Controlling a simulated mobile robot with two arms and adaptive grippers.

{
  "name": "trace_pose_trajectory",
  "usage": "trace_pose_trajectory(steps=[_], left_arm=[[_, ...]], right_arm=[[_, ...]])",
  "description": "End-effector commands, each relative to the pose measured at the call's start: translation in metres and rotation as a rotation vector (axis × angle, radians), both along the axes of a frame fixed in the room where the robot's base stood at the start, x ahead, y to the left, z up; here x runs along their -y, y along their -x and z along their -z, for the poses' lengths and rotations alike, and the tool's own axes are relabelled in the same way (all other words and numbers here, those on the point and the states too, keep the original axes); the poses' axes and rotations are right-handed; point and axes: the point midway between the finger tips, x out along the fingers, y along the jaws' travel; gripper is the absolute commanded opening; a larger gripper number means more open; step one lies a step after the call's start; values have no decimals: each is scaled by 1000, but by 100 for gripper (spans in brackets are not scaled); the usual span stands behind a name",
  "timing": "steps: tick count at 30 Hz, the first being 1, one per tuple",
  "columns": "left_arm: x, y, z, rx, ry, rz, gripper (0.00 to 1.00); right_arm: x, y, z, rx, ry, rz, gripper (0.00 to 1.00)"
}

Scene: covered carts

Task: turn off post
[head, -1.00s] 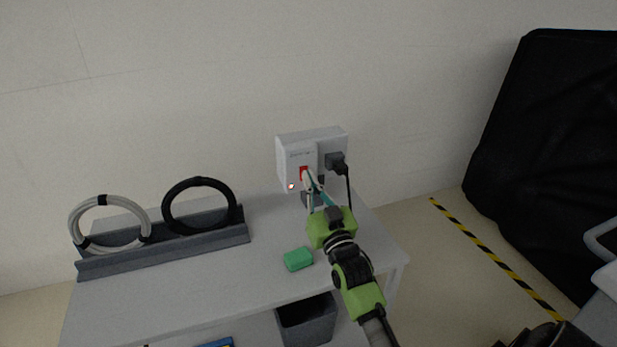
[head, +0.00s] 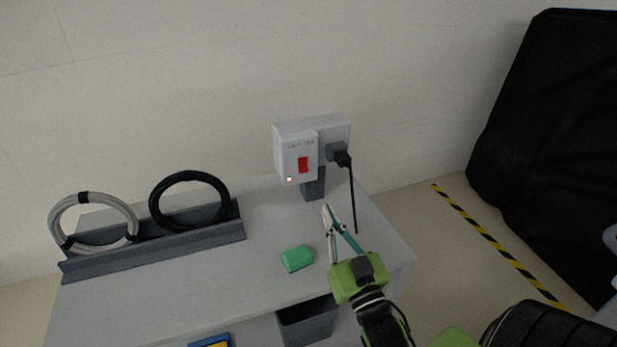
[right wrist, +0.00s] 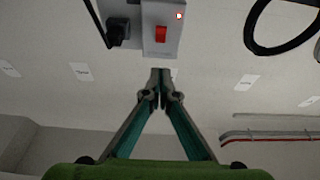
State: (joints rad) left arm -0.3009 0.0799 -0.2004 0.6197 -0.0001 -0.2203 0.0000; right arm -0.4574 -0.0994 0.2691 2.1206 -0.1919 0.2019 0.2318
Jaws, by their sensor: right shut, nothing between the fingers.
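The post is a light grey box (head: 287,150) on a short dark stand (head: 314,186) at the back of the table. Its front bears a red rocker switch (head: 303,165) and a small whitish lamp (head: 289,180). A black plug (head: 338,153) with a hanging cord sits in its right part. My right gripper (head: 329,209) is shut and empty, in front of and below the box, apart from the switch. In the right wrist view the box shows upside down, with the red switch (right wrist: 161,34) beyond the closed fingertips (right wrist: 160,97). My left gripper is out of view.
A green block (head: 297,258) lies on the table (head: 190,285) left of my right gripper. A grey coil (head: 62,215) and a black coil (head: 225,198) stand in a rack at the left. A dark bin (head: 306,322) is below. A black covered cart stands right.

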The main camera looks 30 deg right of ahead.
Motion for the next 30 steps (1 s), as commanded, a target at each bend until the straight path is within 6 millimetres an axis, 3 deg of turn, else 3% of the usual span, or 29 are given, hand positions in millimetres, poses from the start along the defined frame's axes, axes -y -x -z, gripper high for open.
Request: trace_pose_trajectory(steps=[8, 21, 30], left_arm=[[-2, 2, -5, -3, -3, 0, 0], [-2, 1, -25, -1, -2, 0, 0], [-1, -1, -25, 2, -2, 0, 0]], right_arm=[[4, -17, -7, 2, 0, 0, 0], [24, -99, -33, 3, 1, 0, 0], [30, -124, -11, -1, 0, 0, 0]])
